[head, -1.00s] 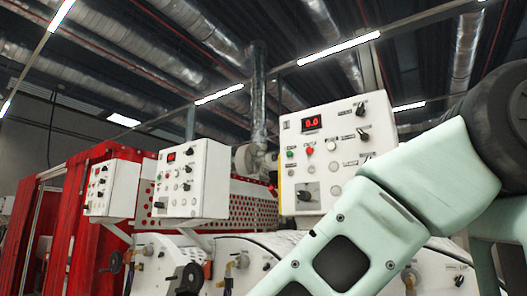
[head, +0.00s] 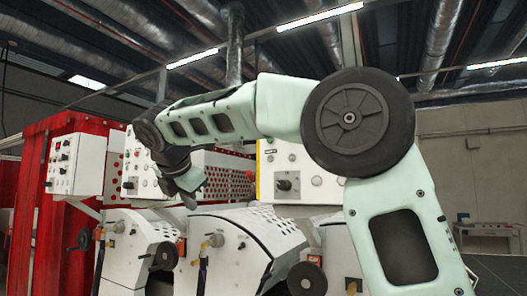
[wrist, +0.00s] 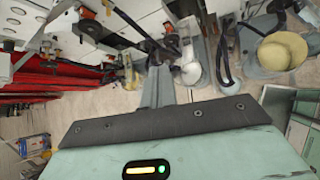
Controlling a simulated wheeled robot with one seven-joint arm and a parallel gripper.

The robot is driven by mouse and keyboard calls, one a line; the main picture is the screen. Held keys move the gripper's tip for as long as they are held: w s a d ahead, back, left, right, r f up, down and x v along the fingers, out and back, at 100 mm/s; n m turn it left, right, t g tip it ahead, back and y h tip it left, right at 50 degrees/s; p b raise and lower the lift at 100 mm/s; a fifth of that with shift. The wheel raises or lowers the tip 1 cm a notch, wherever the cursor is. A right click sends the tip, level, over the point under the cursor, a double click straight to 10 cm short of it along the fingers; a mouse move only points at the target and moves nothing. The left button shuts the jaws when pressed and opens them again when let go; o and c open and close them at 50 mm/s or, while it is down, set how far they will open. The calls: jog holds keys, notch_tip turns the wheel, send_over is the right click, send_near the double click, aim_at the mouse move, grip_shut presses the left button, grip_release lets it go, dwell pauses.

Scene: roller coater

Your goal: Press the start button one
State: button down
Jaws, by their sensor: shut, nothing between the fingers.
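Three white control boxes are in the head view. The left box (head: 90,178) shows a small red display and several buttons and knobs. The middle box (head: 131,160) is largely covered by my arm. The right box (head: 318,187) shows its lower part, with a dark knob and round buttons; my arm hides its top. I cannot tell which button is start button one. My gripper (head: 190,200) is shut and empty, pointing down in front of the middle box's lower right, apart from the panels as far as I can tell. It also shows in the wrist view (wrist: 157,48).
White rounded machine housings (head: 232,235) with handwheels stand below the boxes. A red curtain (head: 50,225) is at the left. A table (head: 485,230) stands far right.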

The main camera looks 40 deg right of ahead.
jog(key=s+d+r+h+p, duration=0.1)
jog(key=s+d+r+h, duration=0.1)
jog(key=d+r, duration=0.4)
jog(key=s+d+r+g+h+p, duration=0.1)
jog(key=d+r+h, duration=0.3)
jog(key=r, duration=1.2)
jog(key=shift+s+d+r+n+g+h+p, duration=0.3)
jog(key=shift+s+d+r+n+p, duration=0.15)
jog(key=shift+d, duration=0.5)
jog(key=shift+w+f, duration=0.1)
jog(key=r+p+x, duration=0.1)
jog(key=p+x, duration=0.3)
jog(key=x, duration=0.9)
jog(key=shift+w+d+f+p, duration=0.15)
jog(key=shift+d+p, duration=0.2)
jog(key=shift+d, duration=0.15)
